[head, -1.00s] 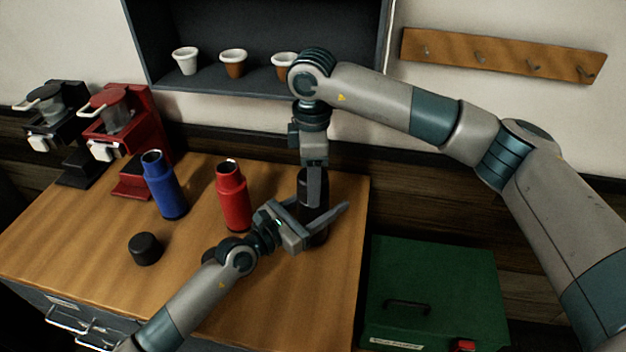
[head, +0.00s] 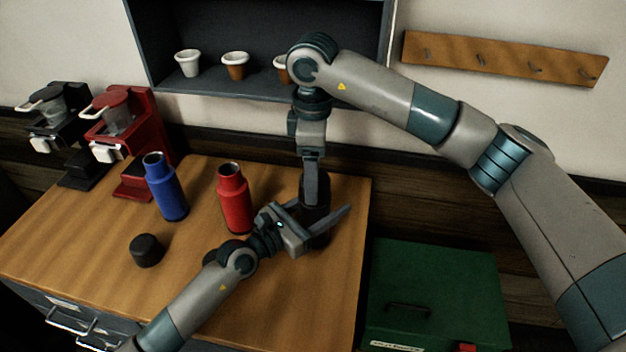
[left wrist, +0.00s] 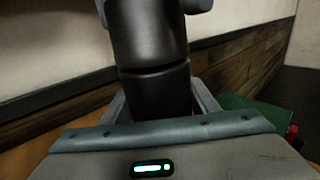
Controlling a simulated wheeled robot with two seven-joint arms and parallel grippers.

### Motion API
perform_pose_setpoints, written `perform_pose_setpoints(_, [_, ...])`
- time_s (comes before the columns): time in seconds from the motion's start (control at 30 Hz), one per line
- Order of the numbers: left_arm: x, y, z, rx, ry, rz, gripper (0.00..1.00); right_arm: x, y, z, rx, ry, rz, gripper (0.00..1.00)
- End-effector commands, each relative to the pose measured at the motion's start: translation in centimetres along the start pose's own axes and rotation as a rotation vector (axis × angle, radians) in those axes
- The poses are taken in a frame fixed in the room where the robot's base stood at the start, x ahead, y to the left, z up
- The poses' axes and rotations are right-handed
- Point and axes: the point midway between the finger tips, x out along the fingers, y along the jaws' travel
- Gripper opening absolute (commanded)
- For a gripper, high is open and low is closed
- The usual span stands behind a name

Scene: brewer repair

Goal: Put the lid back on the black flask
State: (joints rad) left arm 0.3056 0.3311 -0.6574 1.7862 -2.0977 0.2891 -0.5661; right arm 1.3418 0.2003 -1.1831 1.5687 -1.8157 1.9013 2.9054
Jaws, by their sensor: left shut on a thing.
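The black flask (head: 317,222) stands near the right edge of the wooden table, largely covered by my grippers in the head view. My left gripper (head: 322,222) is shut on it from the front. In the left wrist view the dark cylinder (left wrist: 152,85) rises between the fingers, with a seam across it. My right gripper (head: 312,185) points down at its upper part; whether it grips anything is hidden. A black round lid-like piece (head: 147,250) lies apart on the table at left. I cannot tell whether the flask's top is covered.
A blue flask (head: 166,187) and a red flask (head: 234,199) stand left of my grippers. A black brewer (head: 62,130) and a red brewer (head: 124,135) stand at the back left. Cups line the shelf (head: 225,92) above. A green box (head: 440,285) is at right.

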Motion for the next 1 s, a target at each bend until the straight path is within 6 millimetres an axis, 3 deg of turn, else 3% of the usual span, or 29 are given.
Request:
perform_pose_setpoints(0.2, [0.0, 0.1, 0.0, 0.001, 0.001, 0.001, 0.0, -1.6, 0.0, 0.0, 0.0, 0.001, 0.0, 0.72])
perform_pose_setpoints(0.67, [0.0, 0.1, 0.0, 0.001, 0.0, 0.001, 0.0, -1.7, 0.0, 0.0, -0.025, 0.0, 0.0, 0.69])
perform_pose_setpoints(1.0, [0.0, 0.1, 0.0, 0.001, 0.0, 0.001, 0.0, -2.1, 0.0, 0.0, -0.321, 0.0, 0.001, 0.69])
